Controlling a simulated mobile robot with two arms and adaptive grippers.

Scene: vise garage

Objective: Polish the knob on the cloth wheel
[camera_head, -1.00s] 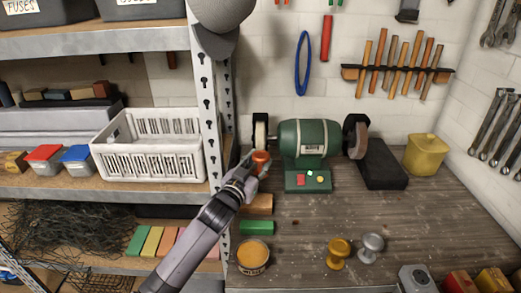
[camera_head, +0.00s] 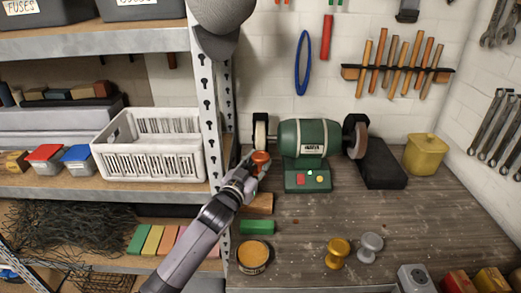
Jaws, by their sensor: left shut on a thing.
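A green bench grinder (camera_head: 303,140) stands at the back of the workbench. Its pale wheel (camera_head: 260,131), likely the cloth one, is on the left side, and a darker wheel (camera_head: 356,136) is on the right. My left gripper (camera_head: 258,168) is shut on an orange-copper knob (camera_head: 261,158) just in front of the pale wheel. I cannot tell whether knob and wheel touch. A gold knob (camera_head: 337,253) and a silver-grey knob (camera_head: 370,246) stand on the bench front. My right gripper is not in view.
A tin of orange paste (camera_head: 252,256), a green bar (camera_head: 257,223) and a brown block (camera_head: 260,204) lie near my left arm. A shelf post (camera_head: 207,110) rises close on the left. A black block (camera_head: 381,164) and yellow bin (camera_head: 424,154) are right. Mid-bench is clear.

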